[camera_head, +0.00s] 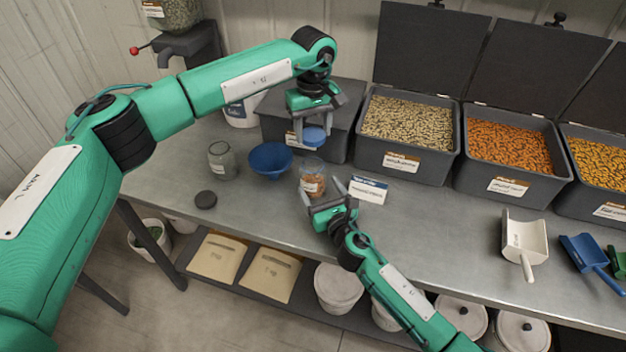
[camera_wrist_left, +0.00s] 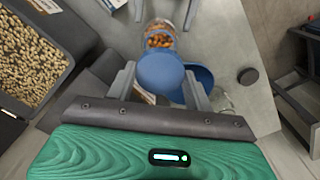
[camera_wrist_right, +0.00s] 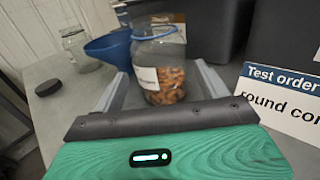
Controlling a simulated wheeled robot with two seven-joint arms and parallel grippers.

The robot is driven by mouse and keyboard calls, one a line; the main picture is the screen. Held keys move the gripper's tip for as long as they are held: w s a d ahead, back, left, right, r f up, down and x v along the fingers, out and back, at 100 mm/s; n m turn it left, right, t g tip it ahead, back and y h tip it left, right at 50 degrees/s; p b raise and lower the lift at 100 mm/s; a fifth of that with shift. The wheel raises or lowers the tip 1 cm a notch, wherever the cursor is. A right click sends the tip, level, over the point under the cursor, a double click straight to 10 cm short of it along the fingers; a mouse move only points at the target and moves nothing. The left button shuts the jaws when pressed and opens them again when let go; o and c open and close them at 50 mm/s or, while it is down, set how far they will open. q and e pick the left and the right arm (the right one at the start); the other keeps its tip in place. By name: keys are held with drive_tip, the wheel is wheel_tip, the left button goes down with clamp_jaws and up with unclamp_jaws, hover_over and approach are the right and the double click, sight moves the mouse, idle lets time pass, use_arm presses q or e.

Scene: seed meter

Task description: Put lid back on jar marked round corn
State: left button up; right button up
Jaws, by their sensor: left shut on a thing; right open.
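The blue lid (camera_head: 314,136) is held by my left gripper (camera_head: 313,138), which is shut on it. In the left wrist view the lid (camera_wrist_left: 160,72) sits between the fingertips. The clear jar (camera_head: 312,180), with orange-brown kernels and a white label, stands upright on the bench below the lid, apart from it. The label is too small to read. My right gripper (camera_head: 322,190) is open low at the bench, in front of the jar. In the right wrist view the jar (camera_wrist_right: 163,80) shows between its spread fingers; contact cannot be told.
A blue funnel (camera_head: 270,158), an empty glass jar (camera_head: 222,160) and a dark lid (camera_head: 206,199) stand to the left. A "Test order" sign (camera_head: 368,190) stands close right of the jar. Grey seed bins (camera_head: 405,165) line the back. Scoops (camera_head: 524,245) lie right; the bench middle is clear.

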drive_tip(key=x, duration=0.7)
drive_tip(key=shift+s, duration=0.1)
drive_tip(key=c, duration=1.2)
use_arm(q)
drive_tip(key=shift+f, duration=2.5)
drive_tip(key=shift+f, duration=0.1)
drive_tip(key=shift+f, duration=0.75)
drive_tip(key=shift+f, duration=0.6)
